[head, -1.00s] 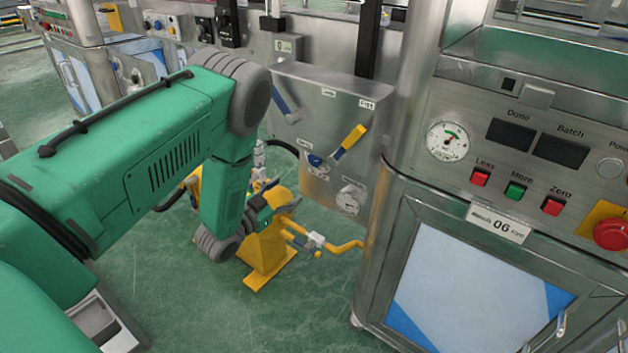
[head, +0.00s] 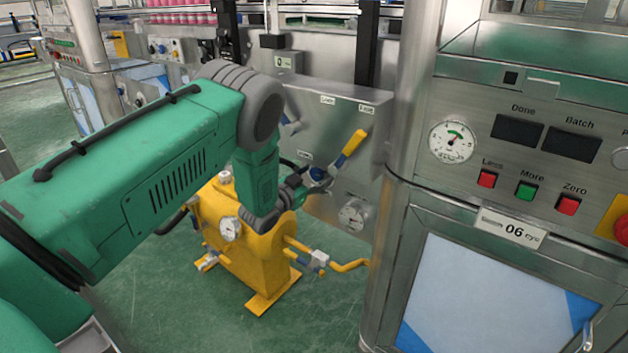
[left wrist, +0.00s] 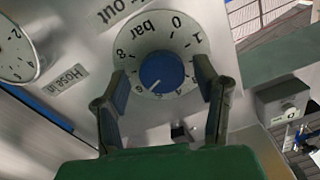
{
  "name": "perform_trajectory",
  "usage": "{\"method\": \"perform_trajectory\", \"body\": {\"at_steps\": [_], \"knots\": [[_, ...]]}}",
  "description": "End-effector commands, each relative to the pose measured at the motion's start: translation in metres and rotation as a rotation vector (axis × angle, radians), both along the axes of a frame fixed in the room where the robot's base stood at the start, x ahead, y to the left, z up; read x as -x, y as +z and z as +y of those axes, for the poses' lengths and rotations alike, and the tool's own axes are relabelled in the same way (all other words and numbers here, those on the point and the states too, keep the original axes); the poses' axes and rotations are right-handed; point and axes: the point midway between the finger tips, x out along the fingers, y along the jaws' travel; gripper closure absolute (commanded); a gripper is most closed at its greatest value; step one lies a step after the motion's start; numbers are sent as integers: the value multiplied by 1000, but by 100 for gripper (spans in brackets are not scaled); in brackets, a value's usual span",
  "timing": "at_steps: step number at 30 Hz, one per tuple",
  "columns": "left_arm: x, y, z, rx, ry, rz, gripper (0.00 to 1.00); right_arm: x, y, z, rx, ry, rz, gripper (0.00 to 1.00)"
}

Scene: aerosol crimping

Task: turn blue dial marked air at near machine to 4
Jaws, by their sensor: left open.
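The blue dial (left wrist: 162,72) sits on a round white scale plate marked "bar" in the left wrist view, with its numbers upside down. Its white pointer line points to the lower left of that picture, seemingly around 5 or 6; the small digits are hard to read. My left gripper (left wrist: 160,75) is open, one finger on each side of the dial, with gaps between the fingers and the blue knob. In the head view the dial (head: 317,174) shows as a small blue patch on the steel panel, partly hidden by my left gripper (head: 308,182). My right gripper is not in view.
A blue-and-yellow lever (head: 349,148) stands just right of and above the dial. A gauge (head: 354,213) is below it; a gauge (left wrist: 17,54) marked "Hose in" shows at the wrist view's left. A yellow pump-like unit (head: 255,240) stands below my left arm.

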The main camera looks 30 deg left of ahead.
Motion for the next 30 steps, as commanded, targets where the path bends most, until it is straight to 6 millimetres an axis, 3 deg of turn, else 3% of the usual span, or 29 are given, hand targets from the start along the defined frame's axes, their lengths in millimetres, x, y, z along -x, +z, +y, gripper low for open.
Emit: {"method": "perform_trajectory", "body": {"at_steps": [5,9,30], "knots": [[1,-3,4,6,1,1,44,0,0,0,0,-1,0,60],[1,-4,5,8,0,2,93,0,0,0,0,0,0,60],[3,-8,5,49,3,18,93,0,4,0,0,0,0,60]]}}
